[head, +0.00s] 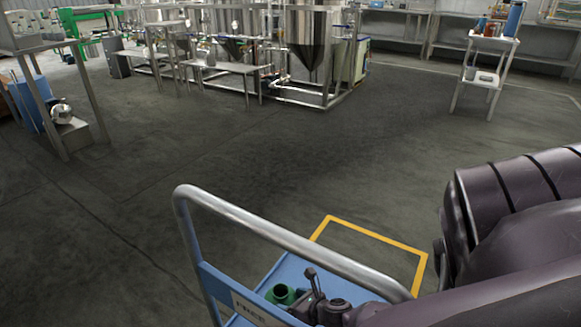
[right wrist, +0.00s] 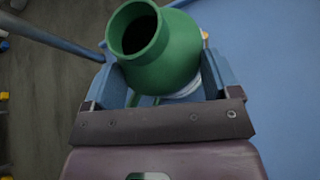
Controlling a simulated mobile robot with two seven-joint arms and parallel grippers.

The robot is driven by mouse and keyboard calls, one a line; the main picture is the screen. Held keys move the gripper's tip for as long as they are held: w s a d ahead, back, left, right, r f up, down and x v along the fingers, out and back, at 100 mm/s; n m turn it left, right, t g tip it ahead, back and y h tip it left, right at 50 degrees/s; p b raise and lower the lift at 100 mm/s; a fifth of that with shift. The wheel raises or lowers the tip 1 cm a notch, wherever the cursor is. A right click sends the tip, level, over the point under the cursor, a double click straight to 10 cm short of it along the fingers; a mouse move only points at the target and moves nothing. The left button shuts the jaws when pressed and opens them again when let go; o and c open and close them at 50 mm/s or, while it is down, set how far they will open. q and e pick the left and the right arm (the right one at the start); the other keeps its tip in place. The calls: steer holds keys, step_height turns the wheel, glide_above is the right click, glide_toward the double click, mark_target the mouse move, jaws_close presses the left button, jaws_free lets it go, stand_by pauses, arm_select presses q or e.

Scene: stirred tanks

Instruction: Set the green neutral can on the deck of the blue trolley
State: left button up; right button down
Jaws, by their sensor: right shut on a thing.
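The green can (head: 281,293) has an open round neck and shows over the blue trolley's deck (head: 290,268). My right gripper (head: 309,297) is shut on it. In the right wrist view the can (right wrist: 172,52) sits between the two blue fingers of the right gripper (right wrist: 160,72), its neck leaning towards the upper left. The blue deck (right wrist: 270,75) fills the right side of that view. I cannot tell whether the can's base touches the deck; its lower part is hidden. My left gripper is not in view.
The trolley's silver push handle (head: 270,232) arches close in front of the can and my gripper. A yellow floor outline (head: 375,237) lies beyond the deck. Steel tanks (head: 308,40) and a small white cart (head: 484,68) stand farther back. The middle floor is clear.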

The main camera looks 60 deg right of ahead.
jaws_free()
steer(key=shift+s+a+r, duration=0.1)
steer(key=shift+s+r, duration=0.2)
steer(key=shift+s, duration=0.1)
arm_select(q)
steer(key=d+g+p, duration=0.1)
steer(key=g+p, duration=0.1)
steer(key=p, duration=0.2)
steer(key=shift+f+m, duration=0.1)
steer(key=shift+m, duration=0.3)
arm_select(e)
steer(key=v, duration=1.1)
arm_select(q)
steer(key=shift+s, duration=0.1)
